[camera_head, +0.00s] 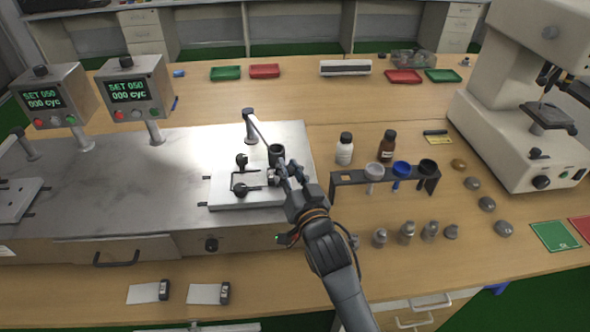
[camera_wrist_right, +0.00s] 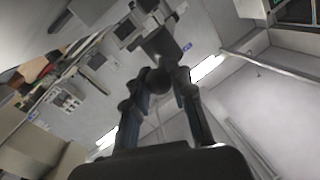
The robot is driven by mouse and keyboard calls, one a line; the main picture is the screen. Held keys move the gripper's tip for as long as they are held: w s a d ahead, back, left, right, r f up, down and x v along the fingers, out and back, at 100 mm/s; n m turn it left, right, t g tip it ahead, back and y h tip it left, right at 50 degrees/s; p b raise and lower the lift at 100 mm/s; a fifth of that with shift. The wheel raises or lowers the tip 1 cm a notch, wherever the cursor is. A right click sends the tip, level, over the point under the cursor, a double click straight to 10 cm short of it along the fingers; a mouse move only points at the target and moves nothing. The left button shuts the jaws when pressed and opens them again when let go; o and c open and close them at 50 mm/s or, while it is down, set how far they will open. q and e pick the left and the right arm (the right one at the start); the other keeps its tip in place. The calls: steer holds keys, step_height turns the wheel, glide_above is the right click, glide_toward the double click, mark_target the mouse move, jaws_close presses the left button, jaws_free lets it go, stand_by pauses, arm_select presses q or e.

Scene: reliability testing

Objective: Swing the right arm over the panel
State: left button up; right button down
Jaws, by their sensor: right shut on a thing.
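The tester's right swing arm (camera_head: 261,134) is a thin metal arm. It runs from a post at the back of the steel bench down to a dark cylindrical head (camera_head: 277,152). The white panel (camera_head: 228,171) lies flat on the bench with black clamp knobs on it. The head is over the panel's right side; I cannot tell whether it touches the panel. My right gripper (camera_head: 284,174) is at the head, shut on a part of the swing arm. The wrist view shows its fingers closed around a dark round part (camera_wrist_right: 163,80). My left gripper is not in view.
Two control boxes (camera_head: 137,88) on posts stand at the back left. A black rack (camera_head: 345,181) with cups stands to the right of my gripper, with two bottles (camera_head: 344,150) behind it. Several metal weights (camera_head: 406,232) stand in front of the rack. A microscope (camera_head: 520,110) fills the right.

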stand_by(0.4)
steer(key=c, duration=1.1)
jaws_free()
steer(key=shift+d, duration=0.1)
steer(key=shift+c, duration=0.2)
steer(key=v, duration=1.2)
